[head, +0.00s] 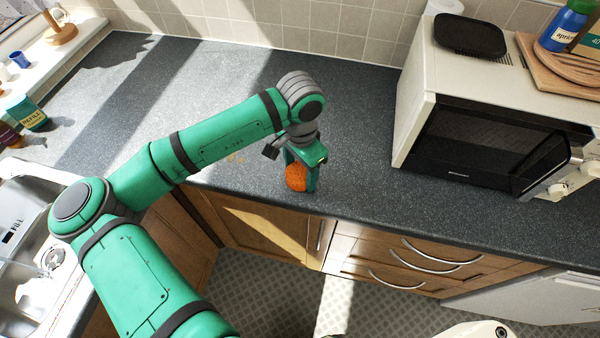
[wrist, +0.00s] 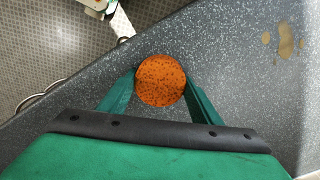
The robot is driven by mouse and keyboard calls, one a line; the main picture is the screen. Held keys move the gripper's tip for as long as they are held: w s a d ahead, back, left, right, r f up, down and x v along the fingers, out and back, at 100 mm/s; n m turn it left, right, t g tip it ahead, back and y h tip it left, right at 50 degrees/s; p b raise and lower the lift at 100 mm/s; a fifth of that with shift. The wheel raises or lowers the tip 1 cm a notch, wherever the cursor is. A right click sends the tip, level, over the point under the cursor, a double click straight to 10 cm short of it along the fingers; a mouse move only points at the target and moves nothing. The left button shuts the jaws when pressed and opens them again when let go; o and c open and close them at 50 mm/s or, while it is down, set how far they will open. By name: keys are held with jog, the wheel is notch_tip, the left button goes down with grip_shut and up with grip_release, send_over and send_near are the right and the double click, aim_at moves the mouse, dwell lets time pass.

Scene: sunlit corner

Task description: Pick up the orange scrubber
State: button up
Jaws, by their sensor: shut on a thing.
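The orange scrubber (head: 296,177) is round and speckled, at the front edge of the dark counter. My gripper (head: 302,180) reaches down over it, with its green fingers on either side. In the wrist view the scrubber (wrist: 160,80) sits between the two finger ends of my gripper (wrist: 160,88), which are shut on it. Whether the scrubber touches the counter or is slightly above it, I cannot tell.
The dark speckled counter (head: 340,95) is clear around my gripper. A microwave (head: 480,140) stands to the right, with a black tray (head: 470,36) on top. A sink (head: 30,220) is at the left. Small brownish stains (wrist: 285,42) mark the counter.

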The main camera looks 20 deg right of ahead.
aim_at(301, 172)
jog(key=shift+r, duration=0.1)
jog(key=shift+r, duration=0.45)
notch_tip(301, 172, up, 2)
jog(key=shift+s+r, duration=0.1)
jog(key=shift+r, duration=0.15)
jog(key=s+d+r, duration=0.1)
jog(key=s+r, duration=0.8)
jog(key=s, duration=0.4)
jog(key=shift+s+r, duration=0.25)
jog(key=shift+s, duration=0.15)
jog(key=shift+o, duration=0.4)
